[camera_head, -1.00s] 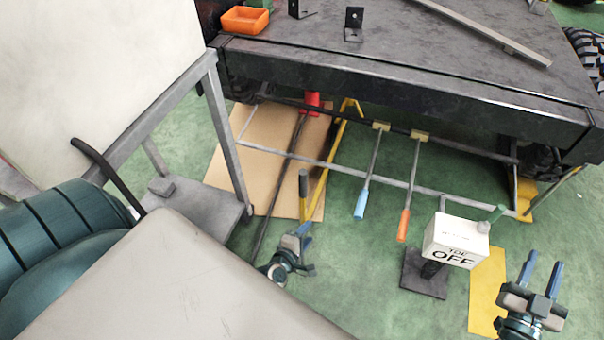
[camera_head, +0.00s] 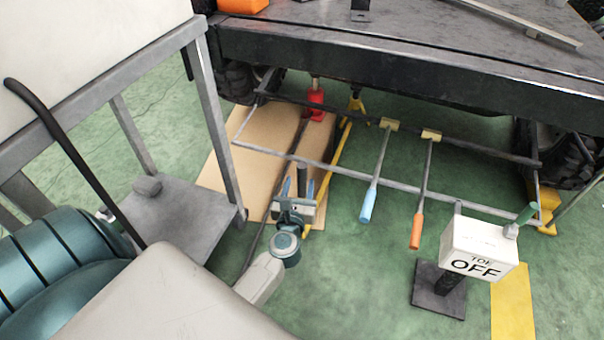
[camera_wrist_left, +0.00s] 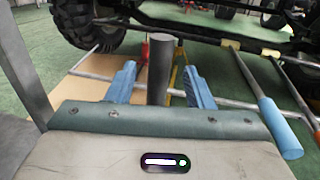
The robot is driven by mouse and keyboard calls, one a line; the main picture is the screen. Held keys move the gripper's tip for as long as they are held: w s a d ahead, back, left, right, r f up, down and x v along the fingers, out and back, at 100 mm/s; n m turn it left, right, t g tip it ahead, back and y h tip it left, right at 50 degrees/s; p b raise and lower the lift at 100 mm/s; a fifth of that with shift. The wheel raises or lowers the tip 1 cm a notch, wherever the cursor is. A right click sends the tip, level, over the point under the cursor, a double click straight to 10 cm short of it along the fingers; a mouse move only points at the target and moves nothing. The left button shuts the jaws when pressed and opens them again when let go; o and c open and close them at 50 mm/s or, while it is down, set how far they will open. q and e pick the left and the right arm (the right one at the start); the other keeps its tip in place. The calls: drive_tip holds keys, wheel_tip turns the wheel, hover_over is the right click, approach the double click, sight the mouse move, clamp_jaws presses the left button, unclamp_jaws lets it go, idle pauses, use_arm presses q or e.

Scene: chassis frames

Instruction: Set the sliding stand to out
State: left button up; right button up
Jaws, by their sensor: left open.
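A yellow stand (camera_head: 356,104) is under the chassis, with a yellow bar (camera_head: 333,170) running toward me along the floor. I take this to be the sliding stand. A dark upright grip (camera_head: 302,178) rises near the bar's near end; how they join is hidden. My left gripper (camera_head: 298,190) is open at this grip. In the left wrist view the grip (camera_wrist_left: 160,68) stands between the two blue fingers, with a visible gap on each side. My right gripper is out of view.
Blue (camera_head: 368,206) and orange (camera_head: 417,230) handles hang to the right. A red jack (camera_head: 315,105) with a long dark rod is at left. A grey cart frame (camera_head: 222,150) stands left of my arm.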

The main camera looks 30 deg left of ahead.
sight(301, 177)
use_arm(q)
drive_tip(key=x, duration=0.5)
drive_tip(key=shift+w+a+b, duration=0.1)
drive_tip(key=shift+w+b, duration=0.1)
drive_tip(key=shift+b, duration=0.1)
clamp_jaws()
